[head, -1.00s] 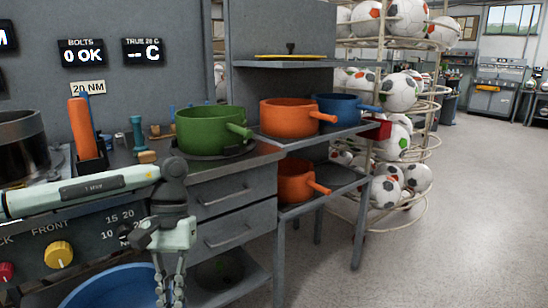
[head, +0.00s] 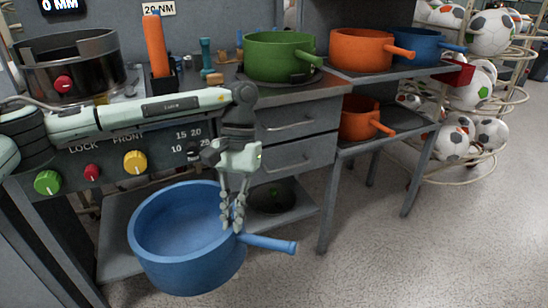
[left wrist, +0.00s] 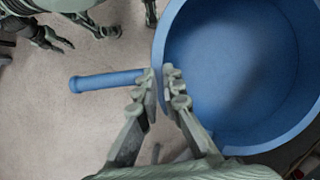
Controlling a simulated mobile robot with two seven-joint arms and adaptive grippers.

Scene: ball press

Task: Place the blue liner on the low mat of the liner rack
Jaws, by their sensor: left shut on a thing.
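The blue liner (head: 187,250) is a round open pot with a straight side handle (head: 268,243). My left gripper (head: 233,222) is shut at its right side, where the handle meets the wall, and holds it upright in front of the bench. In the left wrist view the liner (left wrist: 245,70) is right of the fingers (left wrist: 160,88) and the handle (left wrist: 108,81) left. The liner rack (head: 425,82) has two shelves.
A green liner (head: 280,58) stands on the bench. Another orange liner (head: 360,50) and a second blue one (head: 415,46) fill the upper shelf. A ball stand (head: 485,95) is right of the rack. The floor (head: 400,260) in front is clear.

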